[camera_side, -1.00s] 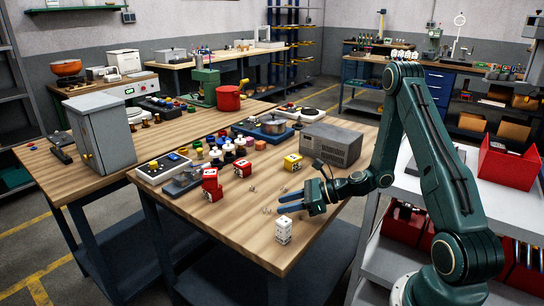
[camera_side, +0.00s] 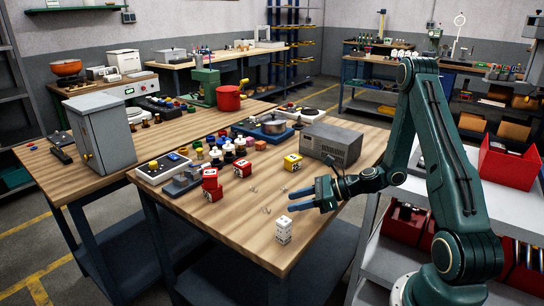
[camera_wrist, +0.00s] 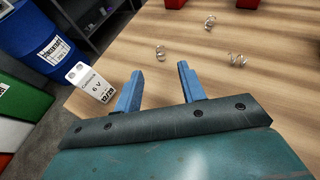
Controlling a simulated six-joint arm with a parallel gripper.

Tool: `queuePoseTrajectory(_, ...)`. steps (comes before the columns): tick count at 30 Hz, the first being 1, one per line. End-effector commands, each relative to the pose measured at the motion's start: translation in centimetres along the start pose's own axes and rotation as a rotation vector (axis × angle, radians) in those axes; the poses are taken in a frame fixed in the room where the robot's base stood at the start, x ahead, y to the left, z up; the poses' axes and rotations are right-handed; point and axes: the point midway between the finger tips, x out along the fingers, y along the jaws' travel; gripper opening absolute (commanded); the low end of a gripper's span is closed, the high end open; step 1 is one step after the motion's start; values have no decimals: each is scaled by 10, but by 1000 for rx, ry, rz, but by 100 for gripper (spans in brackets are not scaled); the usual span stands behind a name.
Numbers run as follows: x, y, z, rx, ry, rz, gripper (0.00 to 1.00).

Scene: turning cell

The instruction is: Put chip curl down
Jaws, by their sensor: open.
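Three silvery metal chip curls lie on the wooden table (camera_side: 330,215). In the wrist view one curl (camera_wrist: 161,53) lies just beyond the gap between my fingertips, one (camera_wrist: 237,59) lies to the right, and one (camera_wrist: 210,22) lies farther away. In the side view they are tiny; one curl (camera_side: 266,210) lies left of my gripper. My gripper (camera_side: 298,200) is open above the front right of the table. Its two blue fingers are spread in the wrist view (camera_wrist: 160,74), with nothing between them.
A white labelled block (camera_side: 284,230) stands close to my gripper near the table's front edge; it also shows left of my fingers (camera_wrist: 91,82). Red blocks (camera_side: 211,185), a yellow block (camera_side: 292,162) and a grey box (camera_side: 331,146) stand farther back. The table edge is near.

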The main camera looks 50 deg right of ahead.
Motion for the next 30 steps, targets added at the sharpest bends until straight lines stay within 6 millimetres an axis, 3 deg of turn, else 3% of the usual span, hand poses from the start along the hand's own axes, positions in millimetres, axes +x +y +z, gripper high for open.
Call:
queuePoseTrajectory(10,-7,-1,0,1,0,-2,40)
queuePoseTrajectory(21,-55,0,-2,2,1,-4,40)
queuePoseTrajectory(30,-56,1,-2,0,0,1,40)
